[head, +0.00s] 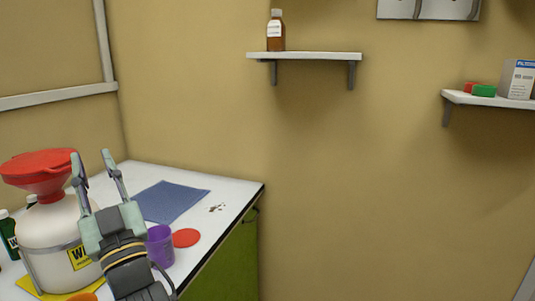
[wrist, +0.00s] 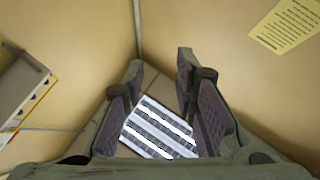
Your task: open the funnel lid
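The red funnel lid (head: 40,163) sits closed on top of the red funnel (head: 45,187), which stands in the neck of a white waste container (head: 52,230) at the left end of the counter. My gripper (head: 91,158) points upward just right of the funnel in the head view, its fingers apart with nothing between them. I cannot tell whether a finger touches the funnel's rim. In the wrist view my gripper (wrist: 158,60) is open too and faces the upper walls and a ceiling light; the funnel is not in that view.
The counter (head: 232,188) holds a blue mat (head: 171,201), a purple cup (head: 159,246), a red disc (head: 186,237) and a green bottle (head: 9,235). A shelf (head: 305,55) with a brown bottle (head: 275,31) is on the wall. The space above the counter's right part is free.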

